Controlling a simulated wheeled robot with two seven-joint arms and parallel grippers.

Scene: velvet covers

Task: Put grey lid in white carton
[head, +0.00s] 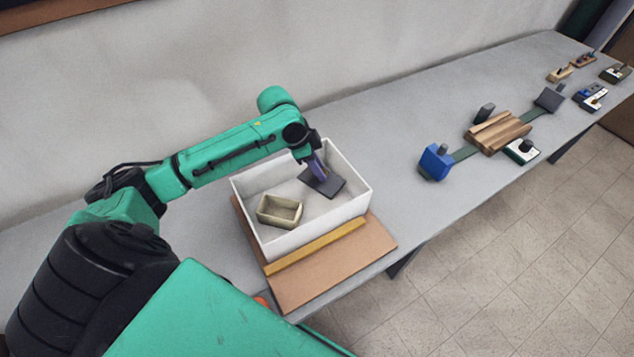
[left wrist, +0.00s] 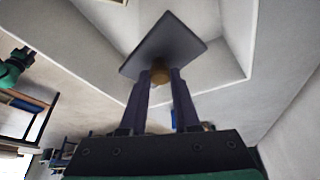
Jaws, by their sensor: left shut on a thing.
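The white carton (head: 364,207) is an open box on the table, under my left arm. My left gripper (head: 319,170) is inside its far right part. It is shut on the grey lid (head: 330,186), a dark grey flat square. In the left wrist view the lid (left wrist: 165,47) sits at the fingertips (left wrist: 160,78), held by a brownish knob between them. The carton's pale walls (left wrist: 228,62) surround it there. I cannot tell whether the lid touches the carton floor. My right gripper is not in view.
A small beige open container (head: 279,211) stands in the carton's near left part. The carton rests on a brown board (head: 335,265) with a yellow strip (head: 316,247). Blue, wooden and dark items, including a wooden block (head: 497,133), lie farther right; bare table lies between.

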